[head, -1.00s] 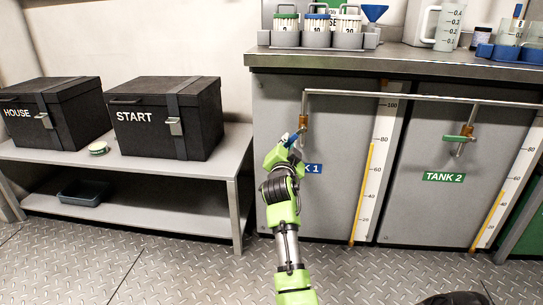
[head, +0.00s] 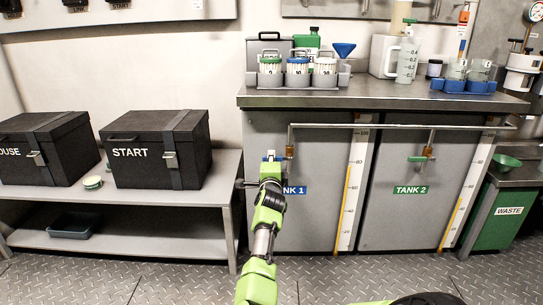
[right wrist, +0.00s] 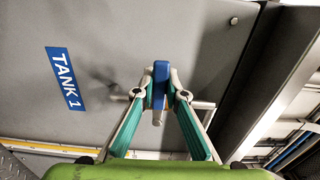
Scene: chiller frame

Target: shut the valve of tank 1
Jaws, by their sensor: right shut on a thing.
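The grey front of tank 1 (head: 313,220) carries a blue "TANK 1" label (right wrist: 66,78), partly covered by my right arm in the head view. Its valve has a blue handle (right wrist: 160,84), which lies roughly level, crosswise to the short down-pipe (head: 290,140). My right gripper (right wrist: 160,92) is shut on this blue handle, one finger on each side. In the head view the right gripper (head: 270,166) hides most of the valve. My left gripper is in neither view.
Tank 2 (head: 400,225) stands to the right, with a green valve handle (head: 417,159) lying level. A pipe (head: 350,126) runs across both tanks under the worktop (head: 400,102). A low shelf (head: 215,190) with black boxes stands left. The floor in front is clear.

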